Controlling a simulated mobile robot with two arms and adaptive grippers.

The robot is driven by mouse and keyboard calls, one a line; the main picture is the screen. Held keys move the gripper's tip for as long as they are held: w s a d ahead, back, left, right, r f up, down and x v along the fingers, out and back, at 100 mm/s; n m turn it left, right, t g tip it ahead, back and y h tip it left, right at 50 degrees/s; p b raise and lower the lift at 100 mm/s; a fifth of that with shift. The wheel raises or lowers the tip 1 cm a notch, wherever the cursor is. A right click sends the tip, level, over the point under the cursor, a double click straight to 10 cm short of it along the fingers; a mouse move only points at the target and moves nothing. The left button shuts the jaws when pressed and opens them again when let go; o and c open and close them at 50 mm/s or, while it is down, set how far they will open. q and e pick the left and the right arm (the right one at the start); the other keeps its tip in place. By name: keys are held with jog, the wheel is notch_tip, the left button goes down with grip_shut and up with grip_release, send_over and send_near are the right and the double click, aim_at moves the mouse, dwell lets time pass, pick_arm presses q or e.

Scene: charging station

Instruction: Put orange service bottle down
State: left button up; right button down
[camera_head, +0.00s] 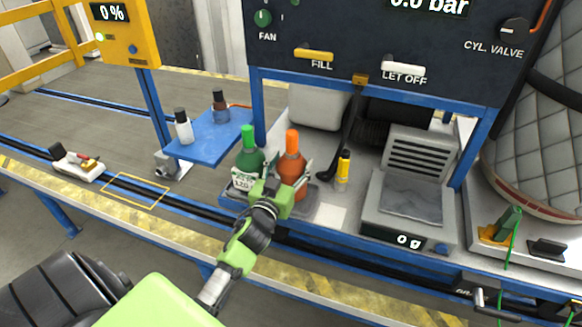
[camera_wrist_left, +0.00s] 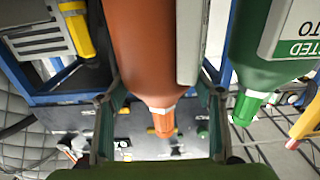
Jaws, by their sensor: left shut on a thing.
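The orange service bottle (camera_head: 292,165) is upright at the front left of the bench. My left gripper (camera_head: 283,190) is shut around its body. In the left wrist view the orange bottle (camera_wrist_left: 155,50) lies between the two fingers (camera_wrist_left: 158,105). Its lower end is hidden behind the gripper in the head view, so I cannot tell whether it touches the surface. A green bottle (camera_head: 247,158) with a white label stands close on its left; it also shows in the left wrist view (camera_wrist_left: 265,50). My right gripper is not in view.
A yellow tube (camera_head: 343,168) stands just right of the orange bottle. A scale (camera_head: 407,205) reading 0 g is further right. A blue shelf (camera_head: 212,140) at left holds two small bottles. The dark control panel (camera_head: 385,50) overhangs the bench. A pale patch (camera_head: 328,216) at the front is clear.

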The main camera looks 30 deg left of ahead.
pick_arm(q)
jog(key=shift+f, duration=0.55)
jog(key=shift+f, duration=0.15)
jog(key=o, duration=2.1)
